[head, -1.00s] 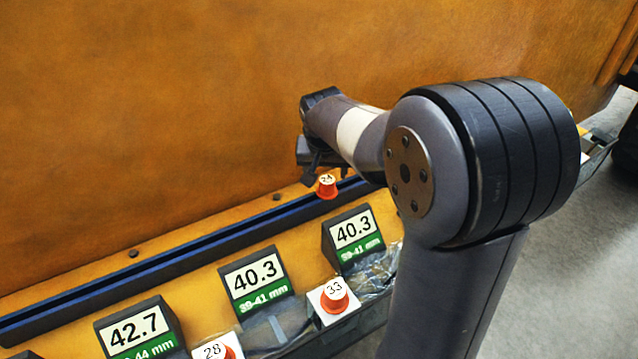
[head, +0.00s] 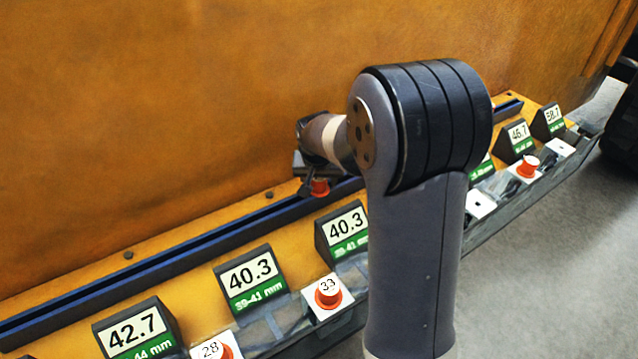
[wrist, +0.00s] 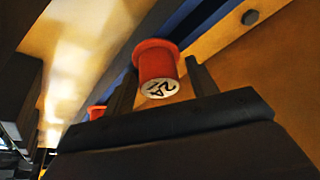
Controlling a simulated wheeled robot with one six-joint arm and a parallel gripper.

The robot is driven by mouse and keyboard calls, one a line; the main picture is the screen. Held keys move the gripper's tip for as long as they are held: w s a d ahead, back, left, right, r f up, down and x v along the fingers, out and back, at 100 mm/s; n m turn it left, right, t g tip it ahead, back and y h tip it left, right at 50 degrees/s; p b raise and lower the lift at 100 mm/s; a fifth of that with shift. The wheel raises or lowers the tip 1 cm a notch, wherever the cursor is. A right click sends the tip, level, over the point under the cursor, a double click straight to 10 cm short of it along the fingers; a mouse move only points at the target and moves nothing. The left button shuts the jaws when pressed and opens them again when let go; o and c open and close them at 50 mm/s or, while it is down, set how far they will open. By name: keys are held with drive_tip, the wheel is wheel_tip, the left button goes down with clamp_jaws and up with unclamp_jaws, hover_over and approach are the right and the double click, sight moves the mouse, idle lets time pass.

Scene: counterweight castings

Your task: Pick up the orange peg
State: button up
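An orange-red peg (head: 320,187) with a flanged base and a white end marked 24 shows beneath my gripper (head: 309,183) in the head view, near the blue rail. My gripper hides part of it. In the wrist view the same peg (wrist: 157,63) lies between the two dark fingers of my gripper (wrist: 161,82), its marked end facing the palm. The fingers are apart, with a visible gap between the peg and the right finger. Contact on the left side is hard to tell. Similar pegs sit in front: one marked 33 (head: 328,293) and one marked 28 (head: 213,350).
Black label blocks, such as 40.3 (head: 250,275) and 42.7 (head: 137,330), line the orange ledge. The blue rail (head: 180,248) runs behind them, before a tall orange wall (head: 170,110). Another peg (head: 528,166) sits far right. Grey floor (head: 530,260) is clear at right.

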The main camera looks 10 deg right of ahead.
drive_tip(key=c, duration=0.6)
drive_tip(key=shift+r, duration=0.1)
drive_tip(key=shift+c, duration=0.2)
wheel_tip(320, 180, up, 10)
drive_tip(key=shift+f+b, duration=0.15)
drive_tip(key=shift+b, duration=0.35)
